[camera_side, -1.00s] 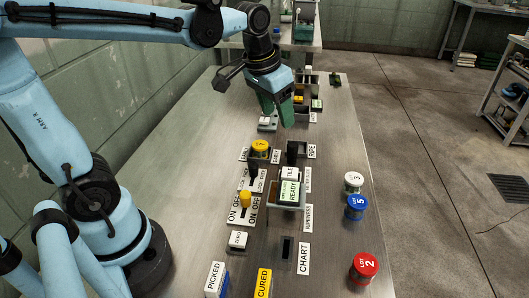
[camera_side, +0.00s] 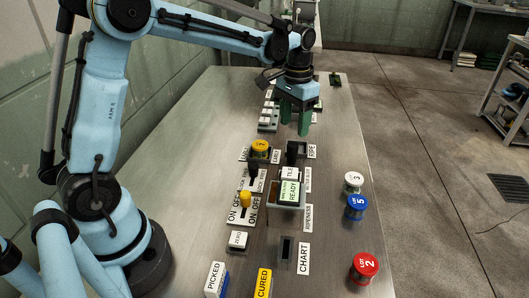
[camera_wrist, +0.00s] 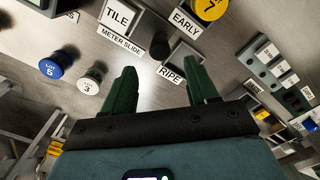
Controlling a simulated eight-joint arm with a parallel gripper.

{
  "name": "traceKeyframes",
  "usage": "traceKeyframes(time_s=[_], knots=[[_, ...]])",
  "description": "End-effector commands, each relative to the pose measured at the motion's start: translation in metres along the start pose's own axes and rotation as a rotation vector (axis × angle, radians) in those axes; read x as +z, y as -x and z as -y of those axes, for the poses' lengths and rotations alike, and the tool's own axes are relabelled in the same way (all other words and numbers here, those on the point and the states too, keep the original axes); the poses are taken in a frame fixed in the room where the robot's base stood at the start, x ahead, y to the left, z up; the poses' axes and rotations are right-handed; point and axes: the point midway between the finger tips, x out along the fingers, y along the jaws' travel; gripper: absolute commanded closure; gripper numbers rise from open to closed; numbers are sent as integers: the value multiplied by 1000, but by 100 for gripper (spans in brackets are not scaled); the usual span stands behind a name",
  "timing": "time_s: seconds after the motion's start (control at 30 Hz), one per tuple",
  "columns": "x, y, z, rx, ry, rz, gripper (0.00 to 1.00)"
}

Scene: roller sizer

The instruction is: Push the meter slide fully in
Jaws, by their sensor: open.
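The meter slide carries a white block marked TILE (camera_side: 290,173), behind a READY screen (camera_side: 289,191) on the table. In the wrist view the TILE block (camera_wrist: 117,14) shows at the top, above the METER SLIDE label (camera_wrist: 121,40) and beside a dark body. How far in the slide sits I cannot tell. My gripper (camera_side: 295,124) is open and empty, pointing down above the table, beyond the slide and the RIPE holder. Its two green fingers also show in the wrist view (camera_wrist: 160,78), apart, with nothing between them.
The dark RIPE holder (camera_side: 294,151) stands between my gripper and the slide. A yellow-topped jar (camera_side: 260,147) stands at its left.

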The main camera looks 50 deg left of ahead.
Motion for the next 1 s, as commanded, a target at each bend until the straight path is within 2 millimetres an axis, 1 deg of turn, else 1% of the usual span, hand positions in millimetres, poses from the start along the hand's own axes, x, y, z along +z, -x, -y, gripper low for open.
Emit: traceKeyframes(time_s=[0.03,0.2,0.3,0.43,0.6,0.87,0.9,0.97,1.0], knots=[[0,-10,0,0,0,0,42],[0,-39,0,0,0,-1,42],[0,-55,0,0,0,-2,42],[0,-70,0,-1,0,-2,42],[0,-80,0,-1,0,-2,42],[0,-81,0,-1,0,-2,42],[0,-81,0,-1,0,-2,43],[0,-81,0,-1,0,-2,52],[0,-81,0,-1,0,-2,59]])
